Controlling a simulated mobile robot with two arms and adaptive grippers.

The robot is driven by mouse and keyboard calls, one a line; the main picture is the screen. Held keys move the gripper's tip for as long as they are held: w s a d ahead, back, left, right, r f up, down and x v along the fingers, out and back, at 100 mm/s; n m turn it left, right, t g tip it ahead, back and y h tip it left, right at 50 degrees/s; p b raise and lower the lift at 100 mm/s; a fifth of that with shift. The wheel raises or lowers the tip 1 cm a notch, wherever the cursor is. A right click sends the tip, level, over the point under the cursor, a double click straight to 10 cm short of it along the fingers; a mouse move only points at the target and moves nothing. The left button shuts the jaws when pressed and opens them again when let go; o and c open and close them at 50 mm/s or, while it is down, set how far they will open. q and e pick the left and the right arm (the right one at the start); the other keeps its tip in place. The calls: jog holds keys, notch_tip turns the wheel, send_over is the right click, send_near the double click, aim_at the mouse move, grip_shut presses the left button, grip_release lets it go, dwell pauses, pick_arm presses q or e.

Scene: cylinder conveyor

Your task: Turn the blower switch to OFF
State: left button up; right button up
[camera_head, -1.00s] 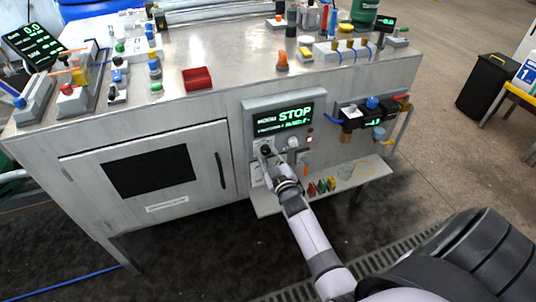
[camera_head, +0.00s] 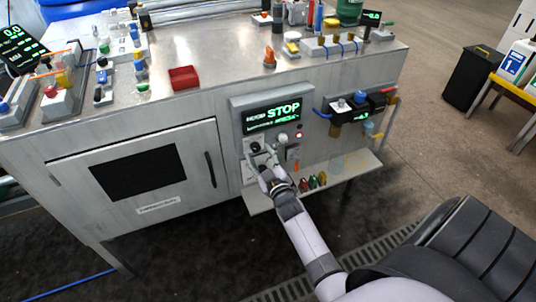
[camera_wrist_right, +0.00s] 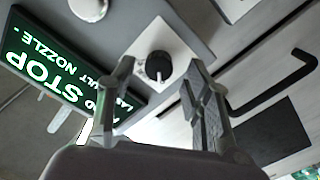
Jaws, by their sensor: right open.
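In the head view the knob (camera_head: 255,147) shows below the green STOP display (camera_head: 283,112), just above my right gripper (camera_head: 262,157). That gripper is open and empty. My left gripper is not in view.
A white round button (camera_head: 282,138) is to the right of the knob. A shelf (camera_head: 263,203) with several small coloured pieces juts out below. A cabinet door with a black handle (camera_head: 211,169) is at the left. A red tray (camera_head: 184,76) stands on the worktop.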

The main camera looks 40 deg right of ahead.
jog(key=v, duration=0.9)
jog(key=shift+s, duration=0.3)
jog(key=shift+a, duration=0.15)
